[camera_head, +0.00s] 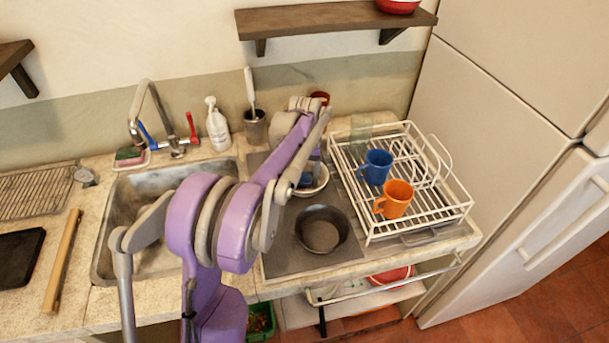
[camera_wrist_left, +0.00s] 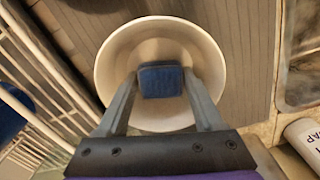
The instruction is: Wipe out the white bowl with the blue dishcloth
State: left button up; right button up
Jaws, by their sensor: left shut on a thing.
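The white bowl (camera_wrist_left: 112,57) stands on the grey drying mat in the left wrist view. In the head view only part of its rim (camera_head: 321,186) shows behind my purple left arm. My left gripper (camera_wrist_left: 160,84) points down into the bowl. It is shut on the blue dishcloth (camera_wrist_left: 160,79), which is a folded dark blue pad between the fingertips. The cloth is over or inside the bowl; I cannot tell if it touches the bottom. A bit of the cloth (camera_head: 306,179) also shows in the head view. My right gripper is not in view.
A white dish rack (camera_head: 462,207) with a blue mug (camera_head: 375,167) and an orange mug (camera_head: 395,199) stands right of the bowl. A dark pan (camera_head: 322,229) sits in front. The sink (camera_head: 113,229) is left. A soap bottle (camera_head: 217,125) and utensil holder (camera_head: 255,130) stand behind.

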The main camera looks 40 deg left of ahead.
pick_arm(q)
jog(key=shift+f, duration=0.25)
jog(key=shift+a, duration=0.1)
jog(key=shift+w+a, duration=0.2)
jog(key=shift+s, duration=0.1)
jog(key=shift+s+d+f, duration=0.1)
jog(key=shift+s, duration=0.25)
jog(key=shift+s+d, duration=0.1)
jog(key=shift+d, duration=0.2)
jog(key=shift+d, duration=0.1)
